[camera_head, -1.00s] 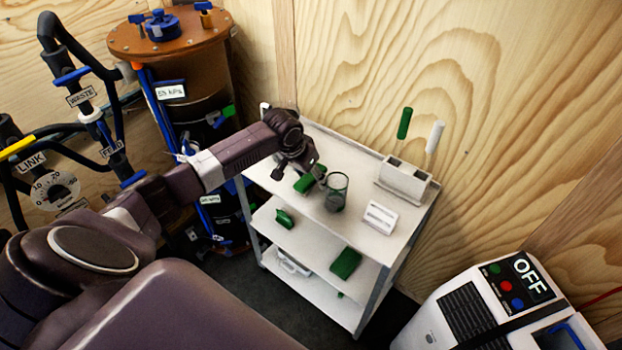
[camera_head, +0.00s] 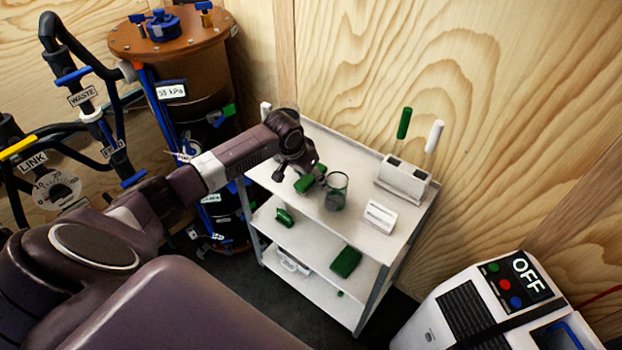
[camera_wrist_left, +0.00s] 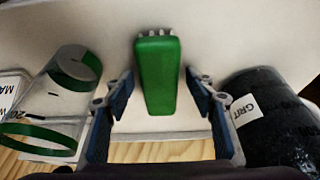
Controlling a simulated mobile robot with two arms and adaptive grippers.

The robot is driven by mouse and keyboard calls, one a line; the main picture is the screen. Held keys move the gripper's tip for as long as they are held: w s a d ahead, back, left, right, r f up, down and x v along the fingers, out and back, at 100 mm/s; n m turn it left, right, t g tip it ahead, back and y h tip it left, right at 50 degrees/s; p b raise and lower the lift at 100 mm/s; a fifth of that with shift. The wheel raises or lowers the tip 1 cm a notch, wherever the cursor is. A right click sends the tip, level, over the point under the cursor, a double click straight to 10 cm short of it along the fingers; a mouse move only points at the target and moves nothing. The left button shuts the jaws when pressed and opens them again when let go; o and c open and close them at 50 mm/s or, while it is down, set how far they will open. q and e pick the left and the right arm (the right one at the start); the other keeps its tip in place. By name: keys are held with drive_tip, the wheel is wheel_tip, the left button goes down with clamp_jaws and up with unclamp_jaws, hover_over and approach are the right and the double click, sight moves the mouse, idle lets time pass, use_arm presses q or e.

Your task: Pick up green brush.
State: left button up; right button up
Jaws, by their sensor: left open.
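A green brush (camera_head: 304,184) lies on the top shelf of a white cart (camera_head: 352,232), partly hidden by my left gripper in the head view. In the left wrist view the brush (camera_wrist_left: 158,78) is a tapered green block with small pale tufts at its far end. My left gripper (camera_wrist_left: 160,77) is open, with one blue-padded finger on each side of the brush and a visible gap to both. In the head view my left gripper (camera_head: 298,174) is over the cart's left part. My right gripper does not show.
A clear jar with green bands (camera_head: 336,191) stands close beside the gripper. A black cylinder labelled GRIT (camera_wrist_left: 268,118) is on the other side. A white holder (camera_head: 404,178) carries a green-handled (camera_head: 404,123) and a white-handled tool (camera_head: 434,136). A white label stand (camera_head: 380,216) is at the front right.

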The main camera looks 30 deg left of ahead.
use_arm(q)
clamp_jaws()
idle(0.4)
